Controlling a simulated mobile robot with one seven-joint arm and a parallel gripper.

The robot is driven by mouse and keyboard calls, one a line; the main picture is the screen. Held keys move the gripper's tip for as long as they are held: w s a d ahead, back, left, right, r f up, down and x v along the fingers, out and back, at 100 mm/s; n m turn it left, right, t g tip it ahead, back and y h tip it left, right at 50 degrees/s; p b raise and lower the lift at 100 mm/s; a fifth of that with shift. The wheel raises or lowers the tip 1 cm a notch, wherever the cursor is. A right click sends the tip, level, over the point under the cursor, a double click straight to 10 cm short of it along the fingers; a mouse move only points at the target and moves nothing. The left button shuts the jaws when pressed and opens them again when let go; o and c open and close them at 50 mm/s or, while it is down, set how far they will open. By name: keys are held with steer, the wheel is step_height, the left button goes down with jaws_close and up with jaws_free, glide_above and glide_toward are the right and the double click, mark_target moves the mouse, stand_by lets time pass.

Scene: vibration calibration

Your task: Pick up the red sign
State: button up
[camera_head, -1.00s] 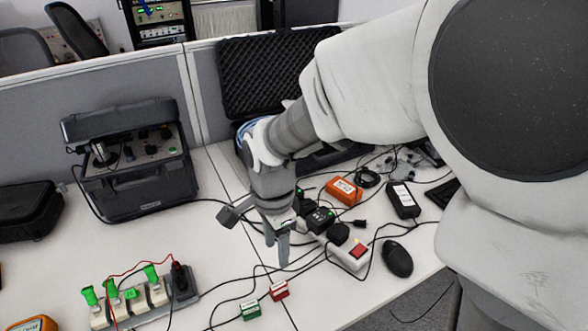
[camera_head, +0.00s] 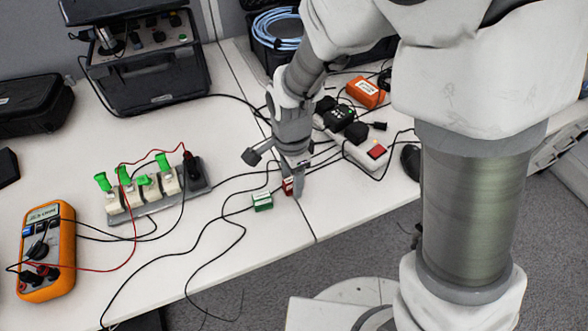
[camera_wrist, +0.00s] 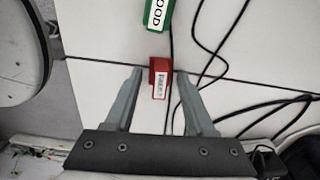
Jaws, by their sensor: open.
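The red sign (camera_wrist: 160,66) is a small red block with a white label. In the wrist view it lies on the white table just beyond the fingertips, near the middle of the gap between them. In the head view the red sign (camera_head: 288,185) is partly hidden behind my fingers. My gripper (camera_wrist: 162,72) is open and empty, with one finger on each side of the sign's line. It also shows in the head view (camera_head: 294,190), pointing down at the sign. I cannot tell the exact height between fingertips and sign.
A green sign (camera_head: 262,202) lies close to the left of the red one. Black cables run across the table around both. A white power strip (camera_head: 350,150) lies to the right, and a terminal block (camera_head: 150,205) and an orange multimeter (camera_head: 48,255) to the left.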

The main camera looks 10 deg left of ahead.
jaws_close()
stand_by(0.5)
